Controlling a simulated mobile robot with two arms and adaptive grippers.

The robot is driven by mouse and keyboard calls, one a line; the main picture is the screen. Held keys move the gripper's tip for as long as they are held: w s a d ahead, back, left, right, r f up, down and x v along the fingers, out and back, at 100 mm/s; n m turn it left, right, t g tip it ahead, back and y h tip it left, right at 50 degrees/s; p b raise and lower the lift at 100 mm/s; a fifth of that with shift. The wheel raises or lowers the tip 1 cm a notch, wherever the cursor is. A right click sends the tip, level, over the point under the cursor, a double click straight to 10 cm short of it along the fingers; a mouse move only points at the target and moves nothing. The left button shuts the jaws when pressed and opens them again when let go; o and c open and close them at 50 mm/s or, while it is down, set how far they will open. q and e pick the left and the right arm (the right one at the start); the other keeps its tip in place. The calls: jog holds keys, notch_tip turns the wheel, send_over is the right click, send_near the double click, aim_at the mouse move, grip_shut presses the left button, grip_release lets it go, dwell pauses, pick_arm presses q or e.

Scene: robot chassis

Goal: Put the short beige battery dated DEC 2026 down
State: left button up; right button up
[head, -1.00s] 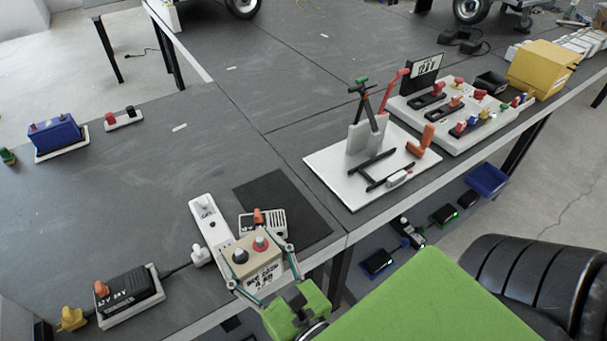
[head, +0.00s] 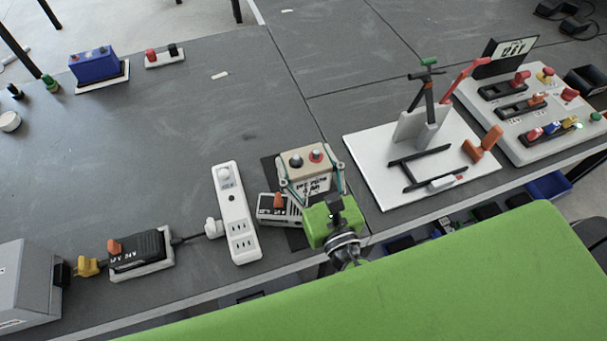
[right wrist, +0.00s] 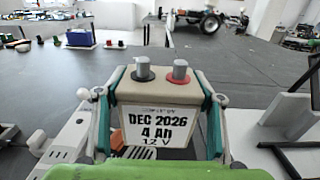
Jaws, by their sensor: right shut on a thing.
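The short beige battery (head: 306,166) has a dark and a red terminal on top. In the right wrist view its label (right wrist: 157,127) reads DEC 2026, 4 Ah, 12 V. My right gripper (head: 311,188) is shut on it, with one finger along each side. The battery is upright, over or on the dark mat (head: 268,170); I cannot tell whether its base touches. The green gripper body hides its lower front in the head view. My left gripper is not in view.
A small white device with an orange switch (head: 279,207) sits close left of the battery, beside a white power strip (head: 236,215). A white board (head: 400,180) with a stand is to the right. The table's front edge is near.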

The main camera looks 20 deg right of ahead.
jog(key=w+d+f+b, duration=0.1)
jog(key=w+f+b, duration=0.1)
jog(key=f, duration=0.1)
jog(key=w+d+f+b, duration=0.1)
jog(key=w+f+b, duration=0.1)
jog(key=f+b, duration=0.1)
jog(key=w+d+f+b, duration=0.2)
jog(key=w+f, duration=0.1)
jog(key=shift+b, duration=0.35)
jog(key=shift+f+b, duration=0.35)
jog(key=shift+b, duration=0.1)
jog(key=shift+f, duration=0.2)
jog(key=o, duration=2.1)
jog(key=shift+s+f, duration=0.15)
